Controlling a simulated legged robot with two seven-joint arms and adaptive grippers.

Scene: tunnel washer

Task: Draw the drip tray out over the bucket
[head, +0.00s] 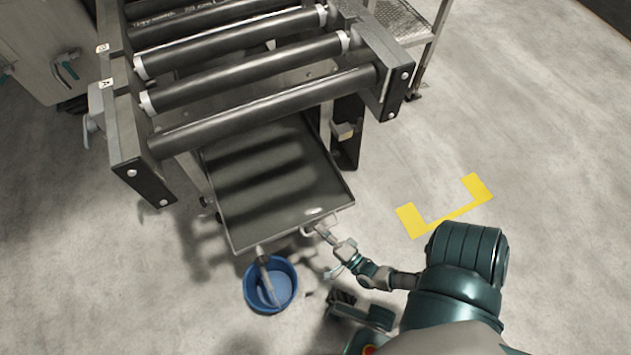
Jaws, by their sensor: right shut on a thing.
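The drip tray (300,190) is a shallow grey metal tray. It sticks out from under the roller conveyor toward me, and its far part is hidden beneath the rollers. The blue bucket (284,270) stands on the floor under the tray's front left corner. A spout or hose (264,268) hangs from the tray's front edge down into the bucket. My right gripper (315,230) is at the tray's front edge, right of the spout, shut on what looks like the tray's handle. My left gripper is not in view.
The roller conveyor (240,95) with its dark end brackets stands above the tray. Yellow floor marks (445,213) lie right of the tray. The floor on the right is clear.

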